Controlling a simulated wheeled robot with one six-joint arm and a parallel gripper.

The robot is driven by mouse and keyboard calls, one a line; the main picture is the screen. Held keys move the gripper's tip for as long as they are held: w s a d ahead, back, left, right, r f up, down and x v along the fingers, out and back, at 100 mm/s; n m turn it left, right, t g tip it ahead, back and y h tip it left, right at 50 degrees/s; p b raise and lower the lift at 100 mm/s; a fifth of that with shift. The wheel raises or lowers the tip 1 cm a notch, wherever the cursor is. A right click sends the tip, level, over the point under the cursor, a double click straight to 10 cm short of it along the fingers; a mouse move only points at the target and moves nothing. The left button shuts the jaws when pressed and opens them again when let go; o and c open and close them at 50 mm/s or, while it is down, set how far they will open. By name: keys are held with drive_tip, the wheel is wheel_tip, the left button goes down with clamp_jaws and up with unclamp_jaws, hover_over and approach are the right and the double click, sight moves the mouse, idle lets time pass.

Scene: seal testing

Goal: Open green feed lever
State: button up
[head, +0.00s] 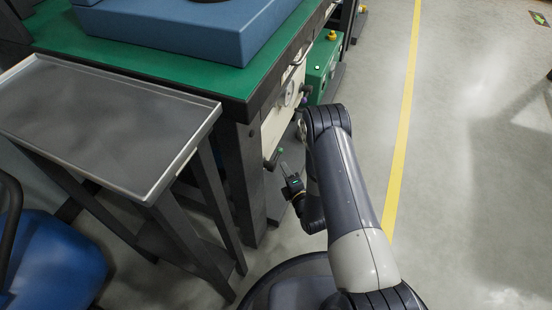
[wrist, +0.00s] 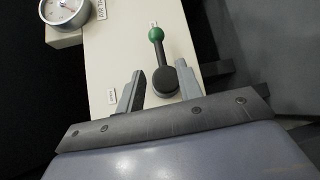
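The green feed lever (wrist: 157,35) shows in the wrist view as a green ball on a dark arm, rising from a round black hub on a cream panel (wrist: 115,50). In the head view its green knob (head: 281,151) is small, on the panel under the bench. My gripper (wrist: 160,80) is open, its two fingers apart on either side of the hub as seen in the wrist view. Whether the fingers touch the lever cannot be told. In the head view my gripper (head: 286,168) is close to the panel, just below the knob.
A pressure gauge (wrist: 65,10) is on the panel at upper left in the wrist view. A green-topped bench (head: 150,65) carries a blue block (head: 180,25). A metal tray table (head: 100,120) and a blue chair (head: 50,260) stand left. The floor right of the yellow line (head: 405,110) is clear.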

sight(277, 155)
drive_tip(key=b+x, duration=0.2)
drive_tip(key=x, duration=0.7)
drive_tip(key=shift+b, duration=0.35)
drive_tip(key=shift+c, duration=0.3)
clamp_jaws()
drive_tip(key=shift+d, duration=0.1)
